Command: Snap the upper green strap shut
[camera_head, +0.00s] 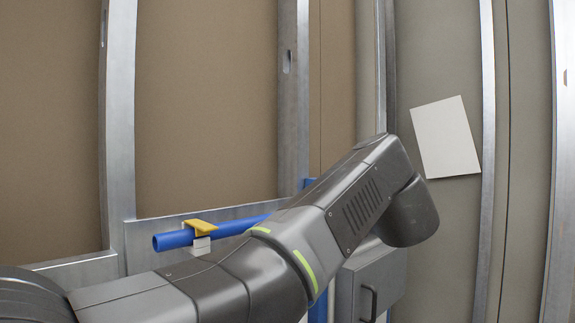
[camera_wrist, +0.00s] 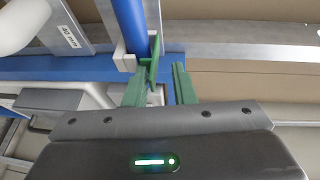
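In the wrist view a green strap (camera_wrist: 154,62) stands upright at the end of a white clip (camera_wrist: 125,61) beside a blue pipe (camera_wrist: 128,24). It sticks out from the pipe rather than lying across it. My gripper (camera_wrist: 159,78) has two green fingers, spread apart with a gap between them. The strap's lower end is in or just beyond that gap, nearer the left finger; I cannot tell whether they touch. In the head view my arm hides the gripper and the green strap.
A yellow strap (camera_head: 199,227) sits over the horizontal blue pipe (camera_head: 174,240) at left in the head view. Metal studs (camera_head: 120,110) and a grey box with a handle (camera_head: 358,285) are close by. A white sheet (camera_head: 446,137) is on the right wall.

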